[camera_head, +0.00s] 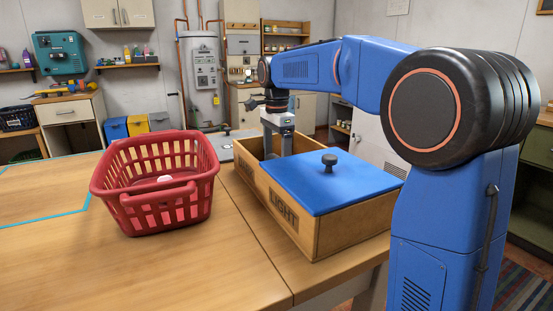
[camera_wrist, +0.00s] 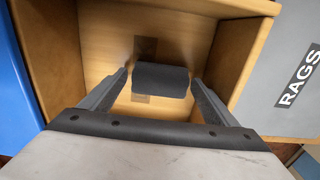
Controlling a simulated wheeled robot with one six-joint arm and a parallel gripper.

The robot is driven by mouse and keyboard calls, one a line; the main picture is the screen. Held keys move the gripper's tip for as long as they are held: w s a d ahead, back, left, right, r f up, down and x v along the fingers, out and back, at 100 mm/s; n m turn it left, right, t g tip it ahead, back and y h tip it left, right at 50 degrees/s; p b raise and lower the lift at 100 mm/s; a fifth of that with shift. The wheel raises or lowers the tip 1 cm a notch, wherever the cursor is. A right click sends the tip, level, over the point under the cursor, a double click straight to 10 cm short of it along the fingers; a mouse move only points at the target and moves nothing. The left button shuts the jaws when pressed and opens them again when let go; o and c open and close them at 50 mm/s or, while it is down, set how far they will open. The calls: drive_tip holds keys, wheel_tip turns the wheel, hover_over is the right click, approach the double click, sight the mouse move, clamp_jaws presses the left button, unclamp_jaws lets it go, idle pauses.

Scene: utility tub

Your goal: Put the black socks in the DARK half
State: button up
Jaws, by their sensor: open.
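The wooden box (camera_head: 319,243) stands on the table in the head view, with the word LIGHT on the near part of its side. A blue lid (camera_head: 325,180) with a dark knob covers its near half; the far half is open. My gripper (camera_wrist: 160,78) reaches down into that open half. In the wrist view the black socks (camera_wrist: 161,80), a dark roll, lie in the compartment between my open fingers, with a small gap at each side. I cannot tell whether they touch the floor. The head view hides the socks and my fingertips behind the box wall.
A red basket (camera_head: 155,203) with a pale item (camera_head: 165,179) inside stands left of the box. A grey surface labelled RAGS (camera_wrist: 285,80) lies beside the box in the wrist view. Blue tape (camera_head: 45,223) marks the table's left, and bare table lies in front.

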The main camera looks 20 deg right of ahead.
sight(277, 156)
drive_tip(key=shift+r, duration=0.1)
wheel_tip(277, 156, up, 12)
idle(0.5)
